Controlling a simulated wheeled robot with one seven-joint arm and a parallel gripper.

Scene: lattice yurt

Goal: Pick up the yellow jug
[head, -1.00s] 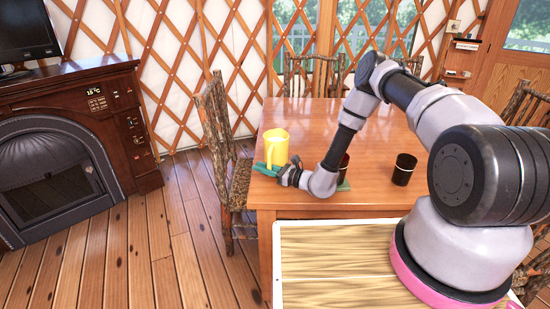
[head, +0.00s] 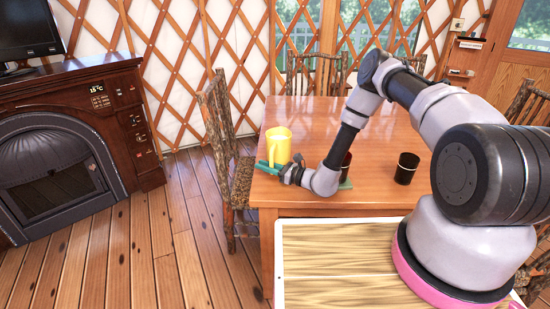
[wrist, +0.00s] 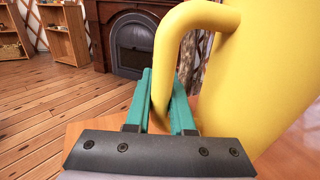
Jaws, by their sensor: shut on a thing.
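The yellow jug (head: 279,146) stands upright near the left edge of the wooden table (head: 310,122). In the wrist view the jug (wrist: 262,80) fills the right side, with its looped handle (wrist: 165,60) toward the left. My gripper (head: 265,167) reaches in low from the right, in front of the jug. In the wrist view its green fingers (wrist: 161,100) are on either side of the lower part of the handle, shut on it. The jug's base looks at or very near the tabletop; I cannot tell if any gap is there.
A dark cup (head: 405,168) stands on the table to the right of my gripper. Another dark cup (head: 346,164), partly hidden by my arm, stands on a green mat (head: 346,184). A wooden chair (head: 222,130) is close to the table's left side. The floor at left is clear.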

